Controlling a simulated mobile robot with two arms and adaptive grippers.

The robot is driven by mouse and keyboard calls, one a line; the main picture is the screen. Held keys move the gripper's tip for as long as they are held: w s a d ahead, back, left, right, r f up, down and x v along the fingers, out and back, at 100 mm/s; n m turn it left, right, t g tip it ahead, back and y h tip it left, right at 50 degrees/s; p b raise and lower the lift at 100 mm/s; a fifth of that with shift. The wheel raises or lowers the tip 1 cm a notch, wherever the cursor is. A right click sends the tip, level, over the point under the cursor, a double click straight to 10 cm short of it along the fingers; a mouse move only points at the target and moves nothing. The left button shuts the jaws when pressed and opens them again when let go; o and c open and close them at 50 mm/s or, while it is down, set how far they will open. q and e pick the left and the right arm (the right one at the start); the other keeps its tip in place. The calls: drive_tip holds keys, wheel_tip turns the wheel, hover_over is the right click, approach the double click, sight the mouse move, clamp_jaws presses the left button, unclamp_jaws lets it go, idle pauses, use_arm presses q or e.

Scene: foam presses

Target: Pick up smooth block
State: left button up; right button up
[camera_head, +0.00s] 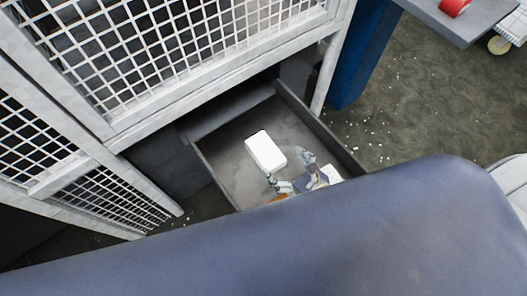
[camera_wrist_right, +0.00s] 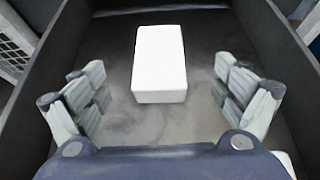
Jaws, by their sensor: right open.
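A smooth white block (camera_head: 265,152) lies flat on the floor of a dark metal bin. In the right wrist view the block (camera_wrist_right: 160,64) is ahead of my right gripper, roughly centred between its fingers. My right gripper (camera_head: 291,172) reaches down into the bin beside the block. In the right wrist view its fingers (camera_wrist_right: 166,95) are spread wide, with nothing between their tips but the bin floor and the block's near end. They appear not to touch the block. My left gripper is in neither view.
The bin (camera_head: 326,132) has raised side walls close around the gripper. A white mesh cage (camera_head: 170,45) stands over its far side. A second white piece (camera_head: 331,173) shows beside my gripper. A grey table (camera_head: 470,22) with a red object (camera_head: 455,7) is at the upper right.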

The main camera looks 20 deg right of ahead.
sight(266, 151)
drive_tip(key=x, duration=0.9)
drive_tip(key=shift+a+f+b, duration=0.1)
drive_tip(key=shift+f+b, duration=0.1)
drive_tip(key=shift+b, duration=0.2)
drive_tip(key=shift+s, duration=0.1)
drive_tip(key=c, duration=1.1)
